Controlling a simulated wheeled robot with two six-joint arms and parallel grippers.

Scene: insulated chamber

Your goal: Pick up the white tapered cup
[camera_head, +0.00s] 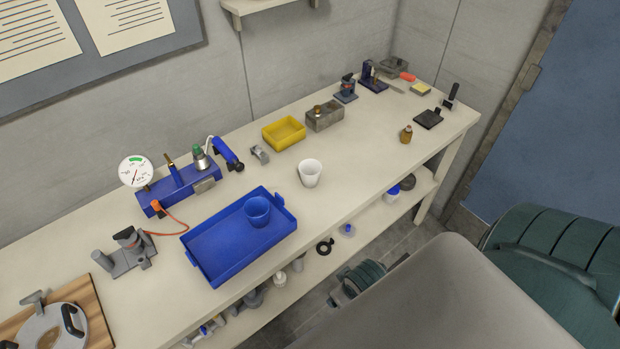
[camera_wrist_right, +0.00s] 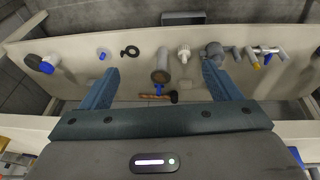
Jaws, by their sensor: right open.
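The white tapered cup (camera_head: 310,174) stands upright on the workbench in the head view, just right of the blue tray. Its wide rim faces up, and nothing touches it. My right gripper (camera_wrist_right: 161,70) shows in the right wrist view with its two blue fingers wide apart and nothing between them. It faces the lower shelf and its loose parts; the white cup is not seen in that view.
A blue tray (camera_head: 218,262) holding a blue cup (camera_head: 257,211) lies left of the white cup. A small brown bottle (camera_head: 406,134) stands to the right.

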